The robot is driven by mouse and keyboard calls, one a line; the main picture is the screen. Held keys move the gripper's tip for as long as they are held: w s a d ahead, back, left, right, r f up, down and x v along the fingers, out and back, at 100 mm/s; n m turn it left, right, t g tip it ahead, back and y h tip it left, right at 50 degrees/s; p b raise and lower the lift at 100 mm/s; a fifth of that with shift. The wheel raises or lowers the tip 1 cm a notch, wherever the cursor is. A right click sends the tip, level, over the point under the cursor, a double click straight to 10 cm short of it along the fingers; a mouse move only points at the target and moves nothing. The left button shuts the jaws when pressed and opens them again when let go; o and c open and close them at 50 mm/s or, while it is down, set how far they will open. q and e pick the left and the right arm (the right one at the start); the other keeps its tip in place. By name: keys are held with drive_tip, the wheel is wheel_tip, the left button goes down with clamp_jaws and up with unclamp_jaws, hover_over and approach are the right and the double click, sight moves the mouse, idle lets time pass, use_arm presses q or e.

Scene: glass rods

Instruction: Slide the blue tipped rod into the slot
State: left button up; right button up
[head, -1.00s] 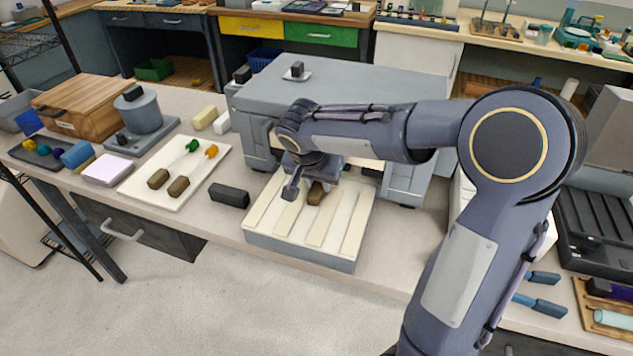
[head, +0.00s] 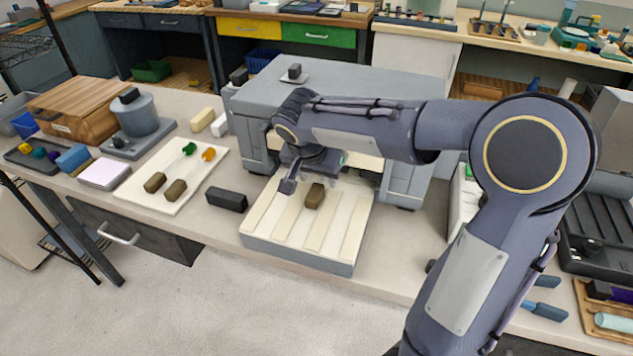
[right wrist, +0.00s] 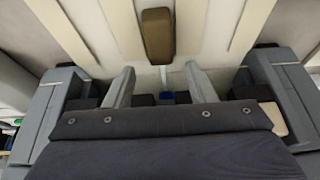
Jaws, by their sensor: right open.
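The blue tipped rod shows its brown handle (head: 314,195) in the head view, lying in a channel between cream strips on the slotted tray (head: 300,262). In the right wrist view the handle (right wrist: 157,35) is at top centre, with a pale shaft and a blue tip (right wrist: 167,97) pointing toward the grey machine (head: 340,90). My right gripper (head: 308,173) is open over the tray's machine end. In the wrist view its fingers (right wrist: 160,82) stand apart on either side of the shaft, not touching the handle. My left gripper is out of view.
A white board (head: 187,165) at left holds two rods, one green tipped (head: 190,149) and one orange tipped (head: 208,154). A black block (head: 227,199) sits left of the tray. A grey cylinder on a stand (head: 137,115) and wooden box (head: 85,105) stand farther left.

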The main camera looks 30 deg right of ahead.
drive_tip(key=v, duration=0.6)
drive_tip(key=shift+s+a+f, duration=0.2)
drive_tip(key=shift+a+f, duration=0.05)
drive_tip(key=shift+a, duration=0.15)
